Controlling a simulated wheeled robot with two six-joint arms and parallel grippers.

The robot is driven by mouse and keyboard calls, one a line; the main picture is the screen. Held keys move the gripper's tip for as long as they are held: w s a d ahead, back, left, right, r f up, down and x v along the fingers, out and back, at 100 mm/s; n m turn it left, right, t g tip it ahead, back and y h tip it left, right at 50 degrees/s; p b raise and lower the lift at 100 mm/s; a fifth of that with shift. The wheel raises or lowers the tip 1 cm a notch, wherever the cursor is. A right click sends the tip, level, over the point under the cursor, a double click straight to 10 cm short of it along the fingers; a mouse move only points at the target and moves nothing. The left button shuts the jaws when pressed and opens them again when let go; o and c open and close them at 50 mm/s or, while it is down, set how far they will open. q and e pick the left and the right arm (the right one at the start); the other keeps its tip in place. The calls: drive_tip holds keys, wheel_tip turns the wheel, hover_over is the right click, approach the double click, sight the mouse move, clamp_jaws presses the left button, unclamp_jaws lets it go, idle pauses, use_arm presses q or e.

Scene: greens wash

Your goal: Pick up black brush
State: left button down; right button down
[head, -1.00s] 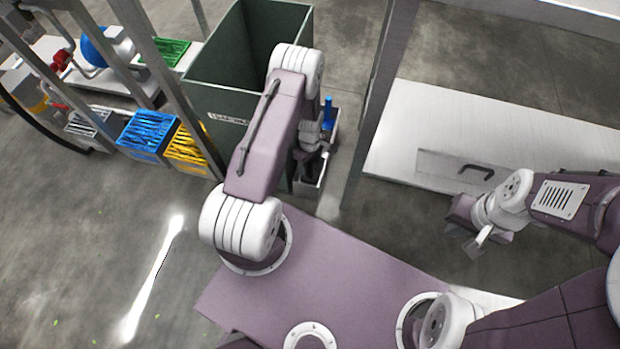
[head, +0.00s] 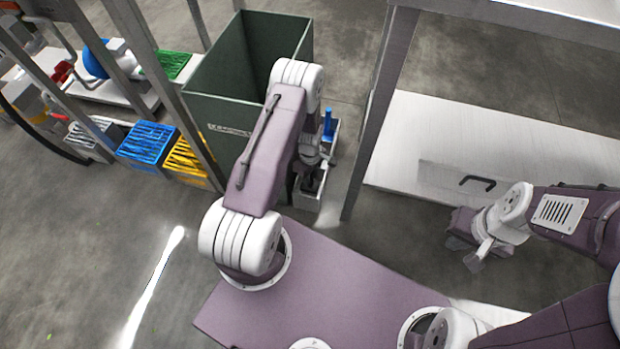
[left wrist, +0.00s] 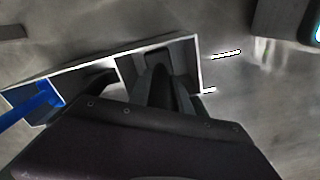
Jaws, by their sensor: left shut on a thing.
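A narrow white holder (head: 306,203) stands on the floor beside the green bin, and it also fills much of the left wrist view (left wrist: 201,62). The black brush (head: 311,184) is in its nearer compartment, a dark shape partly hidden by my gripper. My left gripper (head: 310,162) is over this compartment, mostly covered by my own arm. In the left wrist view it is shut on the black brush (left wrist: 156,62); the exact contact is dark and hard to make out. My right gripper (head: 466,251) is at the right, empty, away from the holder.
A blue brush (head: 328,124) stands in the holder's farther compartment. The tall green bin (head: 225,125) is close on the left, and a grey metal post (head: 378,120) rises close on the right. Blue (head: 147,145) and yellow (head: 186,160) crates are farther left.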

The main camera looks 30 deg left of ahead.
use_arm(q)
wheel_tip(320, 180, up, 16)
drive_tip(key=p, duration=0.8)
drive_tip(key=shift+r, duration=0.15)
